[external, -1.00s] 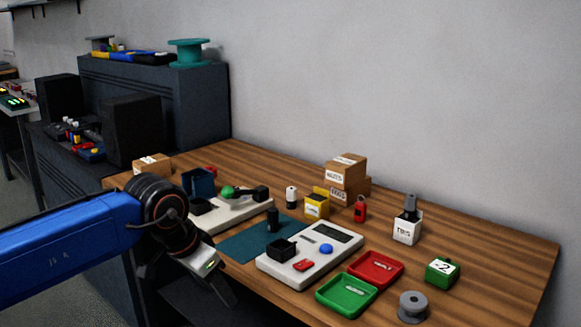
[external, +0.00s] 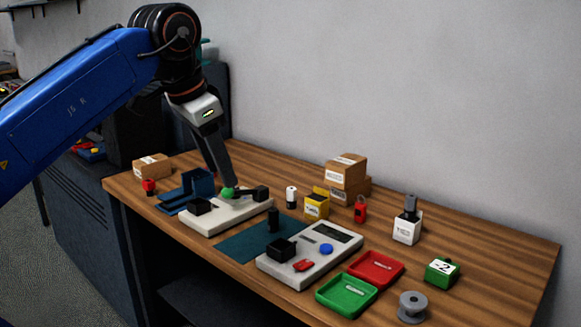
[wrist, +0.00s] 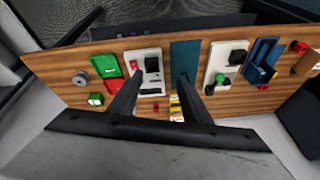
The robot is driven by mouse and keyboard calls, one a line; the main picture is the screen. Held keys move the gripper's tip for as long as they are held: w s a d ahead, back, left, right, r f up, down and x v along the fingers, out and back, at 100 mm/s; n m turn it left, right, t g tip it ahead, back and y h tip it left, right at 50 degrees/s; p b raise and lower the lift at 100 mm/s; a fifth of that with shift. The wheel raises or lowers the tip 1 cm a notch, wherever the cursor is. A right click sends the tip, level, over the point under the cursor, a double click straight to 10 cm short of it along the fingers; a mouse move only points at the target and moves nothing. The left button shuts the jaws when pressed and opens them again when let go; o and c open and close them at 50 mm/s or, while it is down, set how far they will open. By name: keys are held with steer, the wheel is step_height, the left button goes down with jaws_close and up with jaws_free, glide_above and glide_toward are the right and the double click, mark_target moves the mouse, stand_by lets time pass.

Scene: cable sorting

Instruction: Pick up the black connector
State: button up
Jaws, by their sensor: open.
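The black connector (external: 273,220), a small dark upright cylinder, stands on the teal mat (external: 243,247) between two white devices. In the wrist view the teal mat (wrist: 185,54) is near the middle, and the right finger overlaps its lower part, so I cannot make out the connector clearly there. My gripper (external: 227,184) points down above the back of the left white device, left of and higher than the connector. In the wrist view my gripper (wrist: 160,77) has its two fingers apart with nothing between them. It is open and empty.
The left white device (external: 225,215) carries a green ball and black blocks. The right white device (external: 310,255) has a black box and buttons. Red tray (external: 376,281) and green tray (external: 319,294) lie at right. A yellow bin (external: 317,209) and cardboard boxes (external: 346,171) stand behind.

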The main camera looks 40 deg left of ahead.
steer(key=w+a+r+m+g, duration=0.15)
steer(key=w+a+m, duration=0.25)
steer(key=w+m, duration=0.65)
steer(key=m+g, duration=0.3)
steer(key=m, duration=0.5)
glide_above(273, 209)
step_height(273, 209, down, 3)
steer(key=f, duration=1.6)
steer(key=shift+w+f, duration=0.35)
steer(key=shift+s+f, duration=0.2)
steer(key=shift+f, duration=1.15)
steer(key=shift+s+f, duration=0.15)
steer(key=shift+f, duration=1.2)
steer(key=shift+a, duration=0.1)
steer(key=shift+c, duration=0.4)
jaws_close()
